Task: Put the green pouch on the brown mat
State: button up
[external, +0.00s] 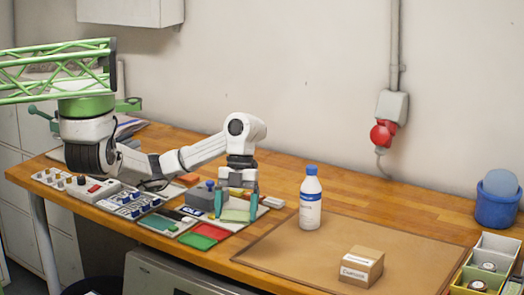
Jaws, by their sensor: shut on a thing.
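The pale green pouch (236,214) is between the teal fingers of my gripper (236,208), which is shut on it. The gripper points down over the flat items left of the mat, and I cannot tell whether the pouch is clear of what lies below. The brown mat (285,272) lies flat on the wooden table to the right of my gripper. Its left part is bare.
A white bottle with a blue cap (310,200) and a small cardboard box (361,267) stand on the mat. A grey block with a blue knob (205,200), a red-and-green flat item (208,232) and control panels (95,190) crowd the left. A compartment tray (492,262) is far right.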

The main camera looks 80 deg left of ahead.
jog(key=w+f, duration=0.3)
jog(key=w, duration=0.5)
jog(key=p, duration=0.2)
send_over(282, 257)
jog(key=a, duration=0.1)
notch_tip(282, 257, down, 6)
jog(key=shift+s+a+r, duration=0.1)
jog(key=shift+r, duration=0.05)
jog(key=shift+w+f, duration=0.3)
jog(key=shift+f, duration=1.6)
jog(key=shift+f, duration=0.2)
jog(key=o, duration=0.8)
jog(key=shift+r, duration=0.1)
jog(key=shift+o, duration=0.3)
